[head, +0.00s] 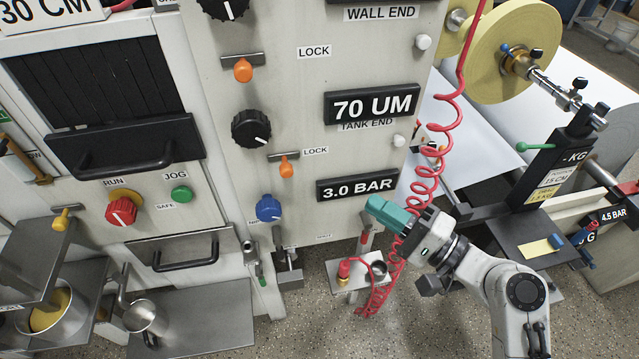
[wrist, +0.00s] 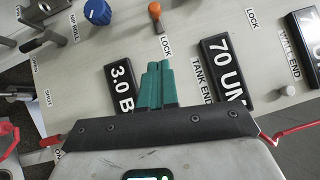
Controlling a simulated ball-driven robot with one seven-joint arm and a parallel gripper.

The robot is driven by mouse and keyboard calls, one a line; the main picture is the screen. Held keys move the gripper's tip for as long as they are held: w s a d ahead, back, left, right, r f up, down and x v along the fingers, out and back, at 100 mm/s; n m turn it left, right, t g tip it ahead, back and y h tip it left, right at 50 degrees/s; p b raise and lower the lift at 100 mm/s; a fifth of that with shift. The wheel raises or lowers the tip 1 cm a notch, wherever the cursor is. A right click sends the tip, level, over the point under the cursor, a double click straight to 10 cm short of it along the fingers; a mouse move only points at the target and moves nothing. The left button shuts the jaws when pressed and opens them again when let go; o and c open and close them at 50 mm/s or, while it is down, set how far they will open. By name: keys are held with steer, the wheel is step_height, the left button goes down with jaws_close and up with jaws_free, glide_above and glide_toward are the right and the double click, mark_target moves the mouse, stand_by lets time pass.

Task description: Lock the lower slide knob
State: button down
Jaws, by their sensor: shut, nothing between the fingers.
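The lower slide knob (head: 285,168) is orange and hangs under a short grey slide plate (head: 283,156) with a LOCK label to its right. It also shows at the top of the wrist view as an orange knob (wrist: 155,11). The upper orange slide knob (head: 243,70) is higher on the same panel. My gripper (head: 371,203), with teal fingers, is shut and empty below the 3.0 BAR display, to the right of and lower than the lower knob. In the wrist view the shut fingers (wrist: 158,66) point up towards the knob, with a gap between.
A blue knob (head: 269,208) sits below the lower slide knob, and a black knob (head: 251,128) above it. The 3.0 BAR display (head: 357,184) is close to my fingers. A coiled red hose (head: 426,182) hangs beside my gripper. A small stand (head: 357,273) is below.

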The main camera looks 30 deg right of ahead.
steer(key=p, duration=0.3)
glide_toward(285, 166)
steer(key=w+d, duration=0.3)
steer(key=w, duration=0.1)
steer(key=shift+w+a+f+p, duration=0.15)
steer(key=shift+w+a, duration=0.1)
steer(key=shift+a, duration=0.4)
steer(key=shift+w+a+p, duration=0.1)
steer(key=shift+w+a, duration=0.2)
steer(key=shift+a, duration=0.3)
steer(key=shift+w+a+f+p, duration=0.15)
steer(key=shift+w+a, duration=0.1)
steer(key=shift+a, duration=0.4)
steer(key=shift+a, duration=0.1)
steer(key=a+p, duration=0.1)
steer(key=a, duration=0.1)
steer(key=w+a, duration=0.1)
steer(key=a, duration=0.1)
steer(key=shift+w+p, duration=0.15)
steer(key=shift+p, duration=0.25)
steer(key=shift+a+r, duration=0.1)
steer(key=shift+a, duration=0.05)
